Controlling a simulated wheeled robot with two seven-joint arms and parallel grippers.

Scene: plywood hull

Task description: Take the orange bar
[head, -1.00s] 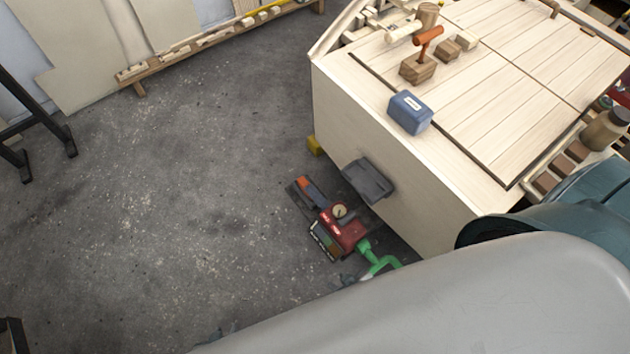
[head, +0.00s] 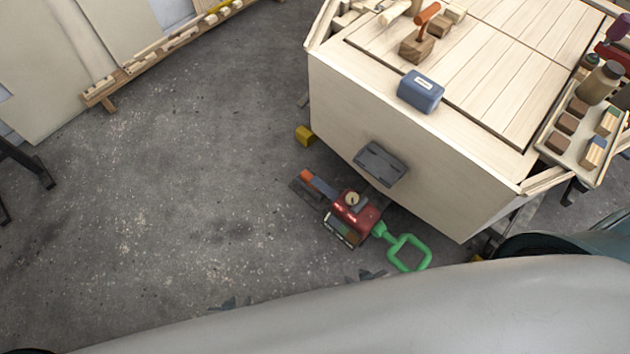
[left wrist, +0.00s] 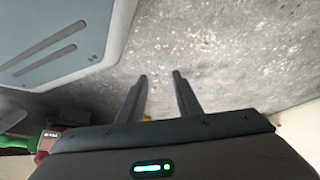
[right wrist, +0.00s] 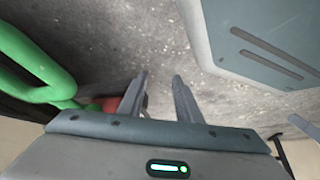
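Two orange pieces show in the head view, and I cannot tell which is the orange bar. One orange T-shaped piece (head: 427,14) stands in a brown wooden block (head: 416,49) on the plywood top. A small orange-red piece (head: 306,175) lies at the end of a red device (head: 355,214) on the floor. My left gripper (left wrist: 160,76) is open and empty, pointing over bare floor. My right gripper (right wrist: 160,76) is open and empty, with a green handle (right wrist: 35,65) to its left. In the head view only dark tips show beyond my grey body.
The plywood hull (head: 400,150) fills the upper right, with a blue box (head: 421,92) near its edge and a dark bracket (head: 381,164) on its side. A tray of blocks (head: 551,149) is at right. A yellow block (head: 304,135) is by the hull.

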